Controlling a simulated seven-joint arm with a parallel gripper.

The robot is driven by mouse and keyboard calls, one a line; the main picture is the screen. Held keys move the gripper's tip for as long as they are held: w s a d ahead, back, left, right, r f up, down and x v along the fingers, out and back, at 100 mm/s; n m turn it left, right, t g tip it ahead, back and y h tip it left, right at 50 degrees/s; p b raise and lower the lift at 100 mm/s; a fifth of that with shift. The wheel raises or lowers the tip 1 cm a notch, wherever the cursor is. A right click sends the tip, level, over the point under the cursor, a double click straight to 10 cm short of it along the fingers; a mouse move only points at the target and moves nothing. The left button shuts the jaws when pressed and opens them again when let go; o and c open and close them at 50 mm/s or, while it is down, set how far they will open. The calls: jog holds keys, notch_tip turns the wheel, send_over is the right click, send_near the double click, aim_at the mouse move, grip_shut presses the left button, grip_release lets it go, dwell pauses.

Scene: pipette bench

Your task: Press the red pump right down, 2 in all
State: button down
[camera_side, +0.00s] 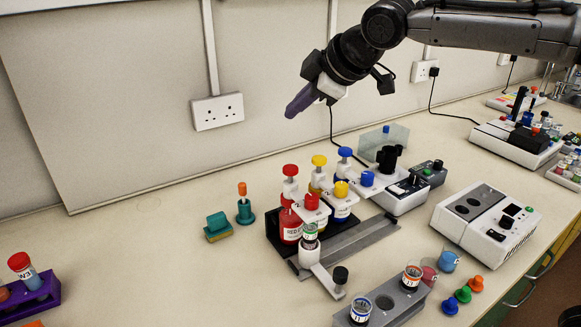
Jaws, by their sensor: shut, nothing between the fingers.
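The red bottle (290,228) stands at the left of a row of three in a black rack, with yellow and blue ones beside it. Its tall white neck carries a red top (290,170), which stands up. A separate red cap (312,201) sits on a white block just in front of it. I cannot tell from this view how these two parts connect. A small green-banded vial (310,236) stands on a white carrier below that block. My gripper (289,113) has purple fingers, shut and empty. It hangs high above the bench, well clear of the red top.
A yellow top (319,161) and a blue top (345,153) stand close right of the red one. A grey rail (350,246) runs in front, with a black knob (341,274) on the carrier. A white device (486,222) is at right. The bench at left centre is mostly clear.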

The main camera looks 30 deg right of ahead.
aim_at(294, 168)
jog(key=shift+f, duration=0.1)
jog(key=shift+f, duration=4.3)
jog(key=shift+f, duration=0.15)
jog(key=shift+f, duration=0.3)
jog(key=shift+f, duration=1.3)
jog(key=shift+r, duration=1.7)
jog(key=shift+r, duration=0.1)
jog(key=shift+r, duration=2.45)
